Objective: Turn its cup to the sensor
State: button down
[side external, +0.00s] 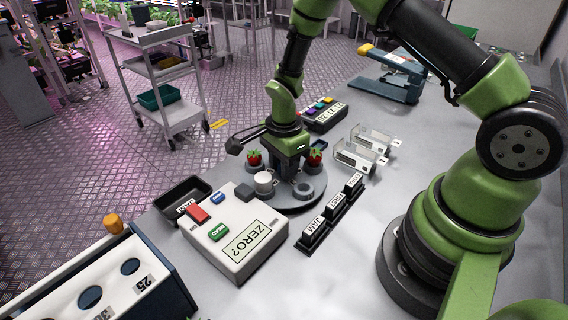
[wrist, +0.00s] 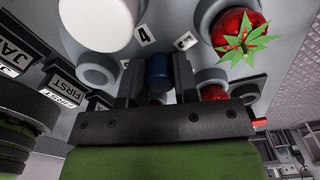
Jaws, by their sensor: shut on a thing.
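A round grey turntable (side external: 287,200) stands mid-bench with cups around its rim. My gripper (side external: 290,171) is over its middle, fingers pointing down. In the wrist view my gripper (wrist: 157,85) is shut on a dark blue knob (wrist: 158,68) at the hub. Red berries with green leaves sit in cups at the left (side external: 254,158) and right (side external: 316,156). A white object (side external: 264,182) fills the front-left cup, beside the small grey sensor block (side external: 244,192). The front cup (side external: 303,190) looks empty. In the wrist view a berry (wrist: 238,32) is near tag 5.
A white box (side external: 238,240) marked ZERO? has red, blue and green buttons. A black bin (side external: 181,195) lies left of it. Black label blocks (side external: 330,216) stand at front right, clear holders (side external: 362,150) behind. A white-and-navy holed rack (side external: 122,285) is at front left.

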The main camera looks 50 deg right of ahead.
jog(key=shift+m, duration=0.4)
dwell(0.3)
jog(key=c, duration=0.9)
grip_release()
jog(key=shift+o, duration=0.2)
notch_tip(320, 180, up, 10)
notch_tip(320, 180, up, 11)
dwell(0.5)
